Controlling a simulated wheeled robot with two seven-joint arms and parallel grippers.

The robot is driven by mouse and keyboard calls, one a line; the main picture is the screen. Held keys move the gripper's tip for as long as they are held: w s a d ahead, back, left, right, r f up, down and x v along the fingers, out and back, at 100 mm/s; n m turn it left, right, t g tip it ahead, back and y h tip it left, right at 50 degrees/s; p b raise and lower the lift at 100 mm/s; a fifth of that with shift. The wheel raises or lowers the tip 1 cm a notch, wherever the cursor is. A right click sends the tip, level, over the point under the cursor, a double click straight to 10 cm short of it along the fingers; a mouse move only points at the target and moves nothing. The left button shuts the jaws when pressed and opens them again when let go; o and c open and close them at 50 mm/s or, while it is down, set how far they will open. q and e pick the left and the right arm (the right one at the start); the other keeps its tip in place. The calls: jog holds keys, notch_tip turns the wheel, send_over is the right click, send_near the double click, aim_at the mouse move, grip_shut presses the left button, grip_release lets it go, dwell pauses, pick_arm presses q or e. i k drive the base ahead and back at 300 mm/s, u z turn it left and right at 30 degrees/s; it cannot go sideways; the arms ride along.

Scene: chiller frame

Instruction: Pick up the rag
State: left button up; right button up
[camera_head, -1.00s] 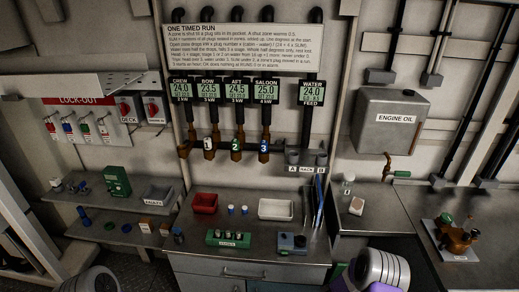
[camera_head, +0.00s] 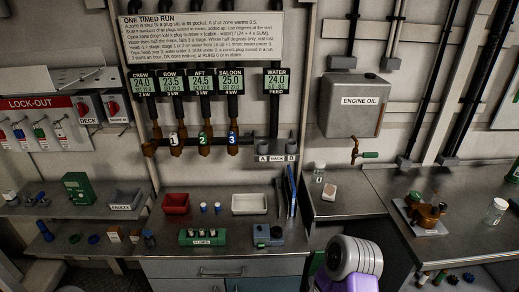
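I see no cloth that I can name for certain as the rag. A small pale folded-looking item (camera_head: 330,191) lies on the counter below the engine oil tank, beside a small clear jar; it is too small to tell whether it is the rag. A rounded grey and white link of my own arm with a purple part shows at the bottom centre right, in front of the counter. No gripper fingers show in the view.
A red tray (camera_head: 176,204), a white tray (camera_head: 250,204), a green fuse block (camera_head: 203,237) and a blue-grey device (camera_head: 267,235) stand on the middle counter. The engine oil tank (camera_head: 354,105) hangs above. A brass valve piece (camera_head: 425,214) and a jar (camera_head: 495,211) are on the right counter.

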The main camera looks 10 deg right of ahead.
aim_at(329, 192)
jog(key=z, duration=1.4)
